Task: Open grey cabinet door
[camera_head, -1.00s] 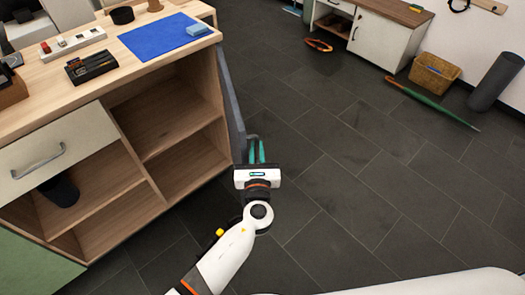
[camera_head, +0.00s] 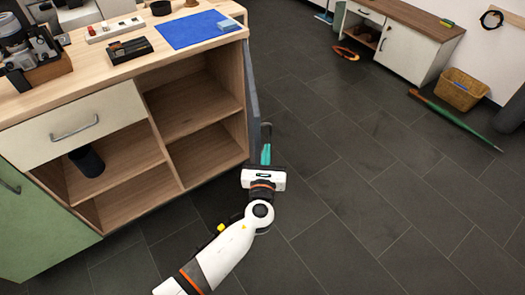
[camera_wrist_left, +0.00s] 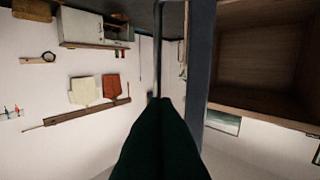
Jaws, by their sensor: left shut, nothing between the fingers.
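The grey cabinet door (camera_head: 254,105) stands swung out at the right end of the wooden cabinet, seen nearly edge-on in the head view. The compartment beside it is uncovered. In the wrist view the door is a dark upright strip (camera_wrist_left: 191,70), with its bar handle (camera_wrist_left: 159,45) to its left. My left gripper (camera_head: 266,153) is on the outer side of the door, near the handle. Its green fingers (camera_wrist_left: 163,105) are shut and empty; their tips overlap the handle's end in the wrist view, and contact cannot be told. My right gripper is out of view.
The wooden cabinet (camera_head: 163,150) has open shelves holding a dark cup (camera_head: 87,161), plus a drawer (camera_head: 70,120) and a green door (camera_head: 35,215). Dark floor (camera_head: 350,180) is clear to the right. A green umbrella (camera_head: 455,120) and a basket (camera_head: 461,90) lie farther off.

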